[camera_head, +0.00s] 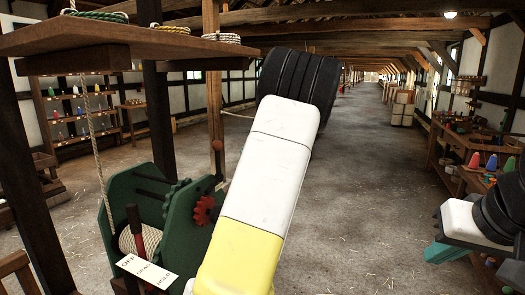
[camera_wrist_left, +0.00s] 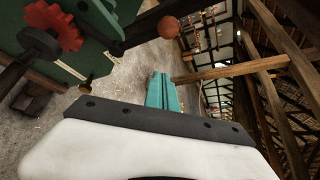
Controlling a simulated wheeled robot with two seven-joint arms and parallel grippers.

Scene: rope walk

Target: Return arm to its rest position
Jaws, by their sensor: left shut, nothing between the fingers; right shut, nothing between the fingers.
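My left arm, with white and yellow links and a black ribbed joint, rises through the middle of the head view; its gripper does not show there. In the left wrist view my left gripper (camera_wrist_left: 162,92) shows as two teal fingers, shut and empty, in the air above the grey floor. My right gripper (camera_head: 440,252) is teal, at the right edge of the head view beside a white link and black joint of my right arm. It is shut and holds nothing.
A green machine (camera_head: 122,205) with a red gear (camera_head: 204,210) and a label card (camera_head: 148,270) stands left of my left arm. A wooden shelf (camera_head: 105,38) bears rope coils above it. A bench (camera_head: 445,165) with coloured cones lines the right. The central floor (camera_head: 365,185) is clear.

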